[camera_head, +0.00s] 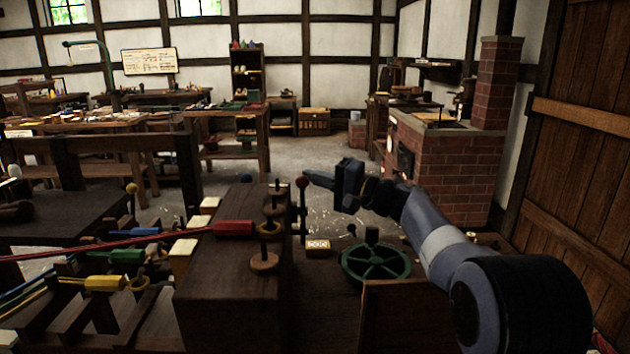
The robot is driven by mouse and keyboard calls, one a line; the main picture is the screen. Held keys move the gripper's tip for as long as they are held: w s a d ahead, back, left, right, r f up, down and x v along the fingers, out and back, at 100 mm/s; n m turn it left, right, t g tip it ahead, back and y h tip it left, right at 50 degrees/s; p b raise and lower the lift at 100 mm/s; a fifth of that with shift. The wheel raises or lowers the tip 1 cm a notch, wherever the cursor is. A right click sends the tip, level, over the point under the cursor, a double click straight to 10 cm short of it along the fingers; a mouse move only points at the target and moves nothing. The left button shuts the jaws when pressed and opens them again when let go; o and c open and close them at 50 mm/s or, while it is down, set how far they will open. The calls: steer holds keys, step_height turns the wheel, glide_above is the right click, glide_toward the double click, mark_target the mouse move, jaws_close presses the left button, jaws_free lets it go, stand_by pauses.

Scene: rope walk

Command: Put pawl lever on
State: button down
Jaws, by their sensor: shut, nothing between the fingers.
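The fingers look closed and empty. I cannot tell whether they touch the knob. A green spoked handwheel (375,262) lies to the right of the lever, below my arm.
A red spool (234,228) with red rope and wooden rings (264,262) sit on the block. Green (118,256) and yellow (105,283) spools are at left. A small pale box (318,246) lies by the handwheel. A brick forge (450,165) stands behind my arm.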

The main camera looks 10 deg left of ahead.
stand_by(0.4)
steer(key=v, duration=1.1)
steer(key=shift+a, duration=0.1)
steer(key=w+a+m+h+p, duration=0.2)
steer(key=w+a+p, duration=0.7)
steer(key=p, duration=1.2)
steer(key=a+m, duration=0.1)
steer(key=a, duration=0.2)
steer(key=shift+w+f+m+g+p, duration=0.3)
steer(key=shift+w+f+g, duration=0.1)
